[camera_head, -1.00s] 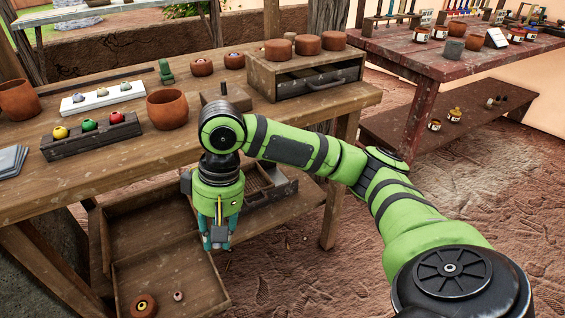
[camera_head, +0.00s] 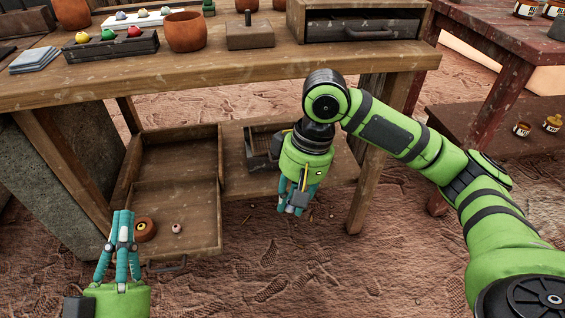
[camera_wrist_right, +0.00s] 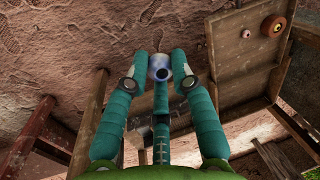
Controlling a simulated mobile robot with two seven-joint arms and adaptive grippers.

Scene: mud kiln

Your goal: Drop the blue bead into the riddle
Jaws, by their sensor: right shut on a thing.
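The blue bead (camera_wrist_right: 160,68) is pinched between the fingertips of my right gripper (camera_wrist_right: 159,70). It looks pale blue with a dark hole facing the wrist camera. In the head view my right gripper (camera_head: 296,205) points down in front of the lower shelf, and the bead is hidden there. A dark box with a ribbed or mesh-like inside (camera_head: 254,162), which may be the riddle, sits on the lower shelf behind my right gripper and is partly covered by it. My left gripper (camera_head: 123,214) points up at lower left, fingertips together and empty, in front of the open drawer.
A wooden two-part tray or drawer (camera_head: 205,236) holds an orange ring-like bead (camera_head: 146,229) and a small pink bead (camera_head: 177,228). The workbench edge (camera_head: 200,88) overhangs the lower shelf. A table leg (camera_head: 366,195) stands right of my right gripper. Open ground lies in front.

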